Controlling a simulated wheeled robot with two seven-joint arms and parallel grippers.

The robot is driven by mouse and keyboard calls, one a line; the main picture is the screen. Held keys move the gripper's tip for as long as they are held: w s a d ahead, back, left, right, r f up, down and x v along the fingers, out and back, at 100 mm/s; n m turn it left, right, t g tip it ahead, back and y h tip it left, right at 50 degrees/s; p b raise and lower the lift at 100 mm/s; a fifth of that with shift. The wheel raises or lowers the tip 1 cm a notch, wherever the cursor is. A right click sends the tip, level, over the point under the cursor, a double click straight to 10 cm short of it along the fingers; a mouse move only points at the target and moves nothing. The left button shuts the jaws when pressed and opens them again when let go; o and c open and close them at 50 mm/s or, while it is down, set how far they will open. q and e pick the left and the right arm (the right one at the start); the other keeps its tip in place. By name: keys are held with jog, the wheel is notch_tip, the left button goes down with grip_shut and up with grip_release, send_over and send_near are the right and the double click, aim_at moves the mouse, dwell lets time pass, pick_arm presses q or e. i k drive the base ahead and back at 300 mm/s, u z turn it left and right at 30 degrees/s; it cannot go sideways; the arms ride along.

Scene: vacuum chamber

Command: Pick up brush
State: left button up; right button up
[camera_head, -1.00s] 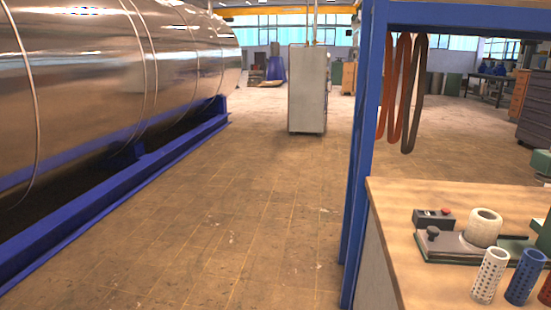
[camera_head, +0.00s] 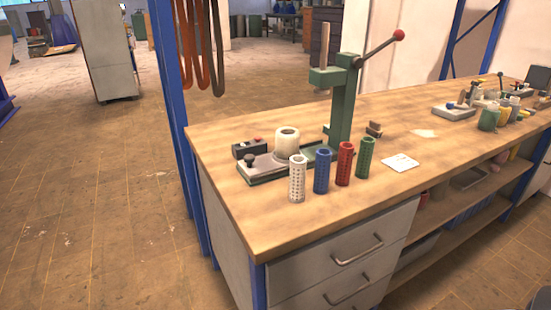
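No brush can be made out for certain. Small items stand together at the far right end of the wooden workbench (camera_head: 300,215), among them a green container (camera_head: 489,118), but they are too small to tell apart. Neither of my grippers shows in the head view.
A green lever press (camera_head: 342,105) stands on the bench. In front of it are white (camera_head: 298,179), blue (camera_head: 322,171), red (camera_head: 345,163) and green (camera_head: 365,157) perforated cylinders. A blue post (camera_head: 178,120) rises at the bench's left end. The floor at left is open.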

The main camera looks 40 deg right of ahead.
aim_at(374, 129)
jog(key=z, duration=1.85)
